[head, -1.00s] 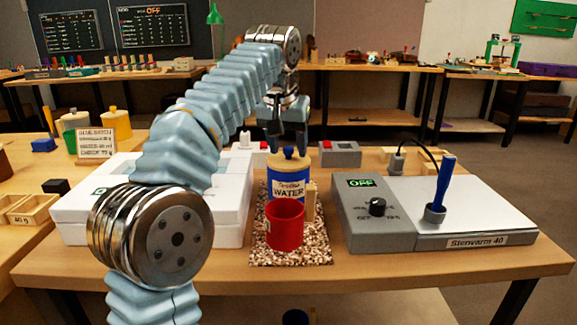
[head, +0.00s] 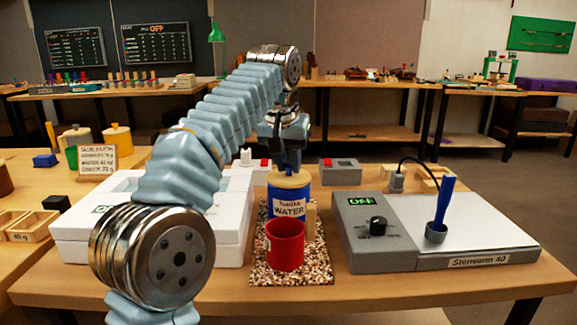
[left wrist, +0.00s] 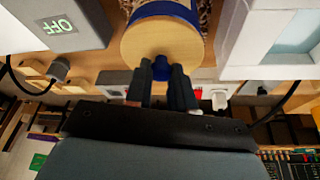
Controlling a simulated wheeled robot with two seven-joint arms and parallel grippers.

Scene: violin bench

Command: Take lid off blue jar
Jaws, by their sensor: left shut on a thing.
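The blue jar (head: 289,204), labelled WATER, stands upright on a speckled mat, behind a red cup. Its tan lid (head: 291,180) is on top, and the lid also shows in the left wrist view (left wrist: 162,44) with a dark knob at its near side. My left gripper (head: 286,165) comes down from above onto the lid. In the left wrist view its fingers (left wrist: 162,72) are shut on the lid's knob. The lid appears to rest on the jar. My right gripper is in neither view.
The red cup (head: 285,244) stands directly in front of the jar on the speckled mat (head: 290,275). A grey warmer (head: 375,235) with a blue-handled tool (head: 443,205) stands to the right, and a white box (head: 75,225) to the left. Small grey boxes stand behind.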

